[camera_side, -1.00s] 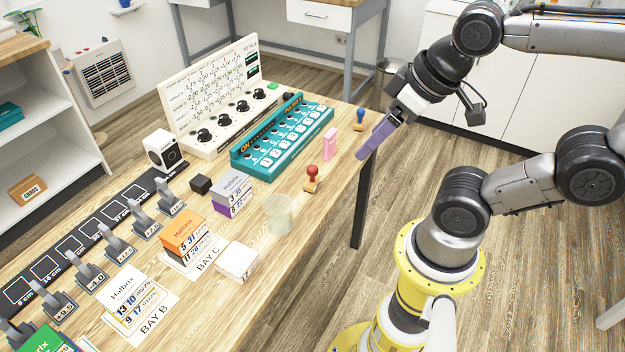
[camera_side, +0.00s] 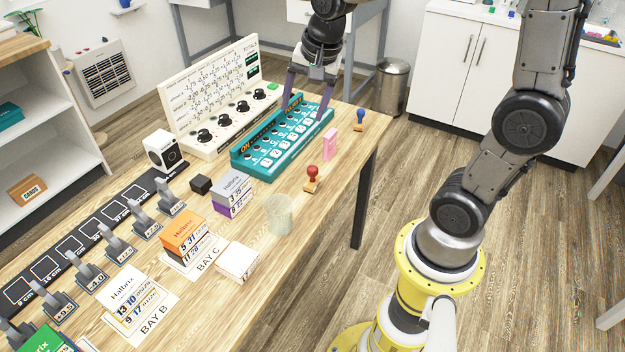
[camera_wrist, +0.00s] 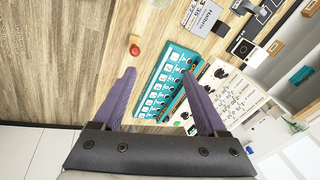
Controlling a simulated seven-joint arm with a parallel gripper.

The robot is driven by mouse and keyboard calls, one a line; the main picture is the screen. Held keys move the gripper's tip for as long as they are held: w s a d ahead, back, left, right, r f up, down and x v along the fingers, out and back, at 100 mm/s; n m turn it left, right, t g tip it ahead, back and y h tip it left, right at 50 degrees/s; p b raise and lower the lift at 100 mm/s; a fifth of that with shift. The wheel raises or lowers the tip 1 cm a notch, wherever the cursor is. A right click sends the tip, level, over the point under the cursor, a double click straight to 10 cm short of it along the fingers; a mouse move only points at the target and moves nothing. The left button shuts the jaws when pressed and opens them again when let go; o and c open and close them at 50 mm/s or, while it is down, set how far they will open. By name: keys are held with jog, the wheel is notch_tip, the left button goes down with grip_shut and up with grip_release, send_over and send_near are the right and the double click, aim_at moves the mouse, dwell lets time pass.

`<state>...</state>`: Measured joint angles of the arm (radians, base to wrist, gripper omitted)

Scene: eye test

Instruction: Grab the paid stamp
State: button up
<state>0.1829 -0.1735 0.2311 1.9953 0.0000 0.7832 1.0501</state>
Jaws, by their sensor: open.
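No stamp shows a readable word, so I cannot tell which one is the paid stamp. A stamp with a red knob and wooden base (camera_side: 312,178) stands near the table's right edge; its red knob also shows in the wrist view (camera_wrist: 135,48). A stamp with a blue handle (camera_side: 360,118) stands near the table's far right corner. A pink block (camera_side: 330,143) stands between them. My gripper (camera_side: 304,112) is open and empty, its purple fingers apart, over the far end of the teal panel in the side view. In the wrist view the fingers (camera_wrist: 159,75) point toward the table.
The teal button panel (camera_side: 262,172) lies left of the stamps, with a white knob panel (camera_side: 212,98) behind it. A clear cup (camera_side: 280,214), a grey-purple box (camera_side: 233,194) and a white box (camera_side: 237,262) stand nearer. The table's right edge is close to the stamps.

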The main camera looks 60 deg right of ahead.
jog(key=w+d+f+m+g, duration=0.2)
jog(key=w+d+f, duration=0.15)
jog(key=f, duration=0.35)
jog(key=m+g, duration=0.1)
send_over(313, 177)
jog(key=shift+y, duration=0.3)
jog(key=f, duration=0.6)
jog(key=shift+w+d+f, duration=0.25)
jog(key=shift+w+f, duration=0.1)
jog(key=shift+f, duration=0.05)
notch_tip(313, 177, down, 8)
jog(key=shift+f, duration=0.2)
jog(key=f, duration=0.5)
jog(key=shift+d, duration=0.25)
grip_shut()
